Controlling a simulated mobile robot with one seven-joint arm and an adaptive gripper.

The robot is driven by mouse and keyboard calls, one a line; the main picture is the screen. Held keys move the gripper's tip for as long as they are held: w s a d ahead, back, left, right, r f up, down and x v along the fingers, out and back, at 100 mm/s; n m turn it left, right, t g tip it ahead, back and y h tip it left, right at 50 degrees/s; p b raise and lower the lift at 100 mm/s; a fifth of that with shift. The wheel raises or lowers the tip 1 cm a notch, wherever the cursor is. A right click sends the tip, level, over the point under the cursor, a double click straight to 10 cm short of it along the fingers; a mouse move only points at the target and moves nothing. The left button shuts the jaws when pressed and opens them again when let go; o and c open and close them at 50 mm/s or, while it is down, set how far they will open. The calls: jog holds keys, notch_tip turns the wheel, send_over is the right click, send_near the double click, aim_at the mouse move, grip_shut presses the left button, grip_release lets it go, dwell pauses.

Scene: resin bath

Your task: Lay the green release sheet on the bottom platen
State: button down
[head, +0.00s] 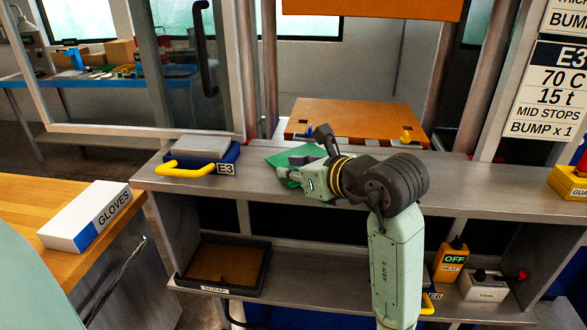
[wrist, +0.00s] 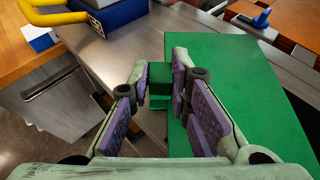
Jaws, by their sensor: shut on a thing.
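The green release sheet (head: 290,153) lies flat along the grey bench ledge in front of the press, partly hidden by my gripper in the head view. The wrist view shows it wide and flat on the right (wrist: 245,95), with a small green block-like tab (wrist: 159,76) at its left edge. My gripper (wrist: 159,84) is shut on this tab, with a finger on each side. In the head view my gripper (head: 292,172) is low over the ledge. The bottom platen (head: 362,118) is the orange-brown slab behind the sheet, with blue and yellow pieces near its front corners.
A blue E3 block with a grey top and yellow handle (head: 185,168) stands left on the ledge. The orange upper platen (head: 375,8) hangs above, with clear space below. Press posts (head: 485,80) flank the opening. A gloves box (head: 88,215) sits on the left table.

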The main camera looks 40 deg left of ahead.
jog(key=shift+f+b, duration=0.3)
jog(key=c, duration=1.5)
grip_release()
jog(key=shift+r, duration=0.1)
jog(key=shift+r+p, duration=0.25)
jog(key=shift+p, duration=0.1)
jog(key=shift+d, duration=0.3)
jog(key=b+v, duration=0.3)
jog(key=v, duration=0.8)
jog(key=shift+s+d+r+b, duration=0.15)
jog(key=shift+s+b, duration=0.05)
jog(key=shift+b, duration=0.15)
